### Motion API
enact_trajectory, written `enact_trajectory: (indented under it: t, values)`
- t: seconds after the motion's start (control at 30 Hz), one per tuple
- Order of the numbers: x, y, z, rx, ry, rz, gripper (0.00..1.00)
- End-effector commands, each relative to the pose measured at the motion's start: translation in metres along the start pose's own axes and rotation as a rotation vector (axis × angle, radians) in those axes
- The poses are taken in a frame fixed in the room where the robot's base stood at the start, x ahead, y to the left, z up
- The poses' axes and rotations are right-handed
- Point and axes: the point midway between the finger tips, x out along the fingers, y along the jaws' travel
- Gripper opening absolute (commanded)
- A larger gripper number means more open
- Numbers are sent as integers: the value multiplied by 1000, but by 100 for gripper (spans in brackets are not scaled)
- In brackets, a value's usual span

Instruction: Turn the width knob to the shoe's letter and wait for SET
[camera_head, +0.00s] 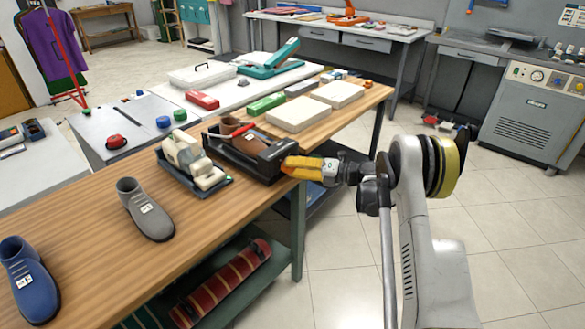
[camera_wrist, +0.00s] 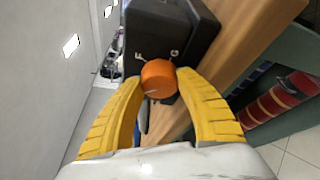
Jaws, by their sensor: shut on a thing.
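A black shoe stretcher (camera_head: 243,163) stands at the right edge of the wooden bench, with a brown shoe (camera_head: 252,139) in it. Its orange width knob (camera_wrist: 158,78) shows in the wrist view on the end of the black body (camera_wrist: 160,30). White letters F and G are printed above the knob, to left and right. My gripper (camera_head: 287,166) has yellow fingers, shut on the knob from both sides; they also show in the wrist view (camera_wrist: 158,82). No readable SET sign or letter on the brown shoe shows.
A cream machine (camera_head: 190,158) on a dark tray stands left of the stretcher. A grey shoe (camera_head: 147,210) and a blue shoe (camera_head: 28,280) with white tags stand further left. White boxes (camera_head: 297,114) lie behind. Open tiled floor lies to the right.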

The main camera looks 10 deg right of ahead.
Motion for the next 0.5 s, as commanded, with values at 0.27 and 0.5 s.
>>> enact_trajectory:
  t: [0.27, 0.5]
  values:
    - [1, 0, 0, 15, -1, 6, 12]
    - [1, 0, 0, 14, 0, 6, 45]
